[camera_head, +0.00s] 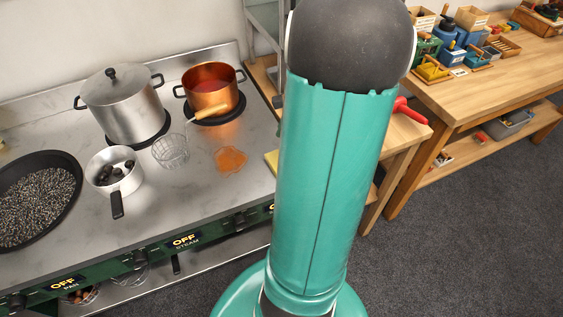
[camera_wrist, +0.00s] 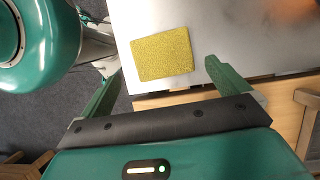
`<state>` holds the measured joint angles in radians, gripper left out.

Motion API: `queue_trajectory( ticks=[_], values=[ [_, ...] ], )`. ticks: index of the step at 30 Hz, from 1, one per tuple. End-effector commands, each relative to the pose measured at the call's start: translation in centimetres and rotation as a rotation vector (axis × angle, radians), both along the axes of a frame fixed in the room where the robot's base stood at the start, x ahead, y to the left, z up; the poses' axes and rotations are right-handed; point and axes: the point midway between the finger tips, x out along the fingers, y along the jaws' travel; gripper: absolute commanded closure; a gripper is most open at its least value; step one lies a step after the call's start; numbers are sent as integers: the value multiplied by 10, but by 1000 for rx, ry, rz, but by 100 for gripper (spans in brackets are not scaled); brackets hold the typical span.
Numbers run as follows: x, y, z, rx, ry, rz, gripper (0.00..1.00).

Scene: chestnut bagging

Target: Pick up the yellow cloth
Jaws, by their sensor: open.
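The yellow cloth (camera_wrist: 162,54) is a flat, roughly square piece in the wrist view, lying at the edge of the grey metal top (camera_wrist: 210,25). My gripper (camera_wrist: 165,68) is open in the wrist view, its two green fingers spread to the left and right of the cloth, and nothing is held between them. I cannot tell the exact height of the fingers over the cloth. In the head view only a small yellow sliver (camera_head: 271,160) shows at the stove edge; my arm hides the rest, and the gripper too.
A wooden workbench (camera_head: 480,85) stands at right.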

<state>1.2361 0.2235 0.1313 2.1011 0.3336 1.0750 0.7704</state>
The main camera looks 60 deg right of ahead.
Motion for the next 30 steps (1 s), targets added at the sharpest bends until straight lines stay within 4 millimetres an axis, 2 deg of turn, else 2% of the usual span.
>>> queue_trajectory(
  ticks=[5, 13, 21, 22, 27, 30],
  values=[
    [3, 5, -12, 0, 0, 1, 0],
    [12, 17, -47, 0, 0, -1, 0],
    [13, 18, -52, -2, 0, 1, 0],
    [13, 18, -52, -2, 0, 1, 2],
    [13, 18, -51, -2, 0, 1, 35],
    [13, 18, -51, -2, 0, 1, 40]
  ],
)
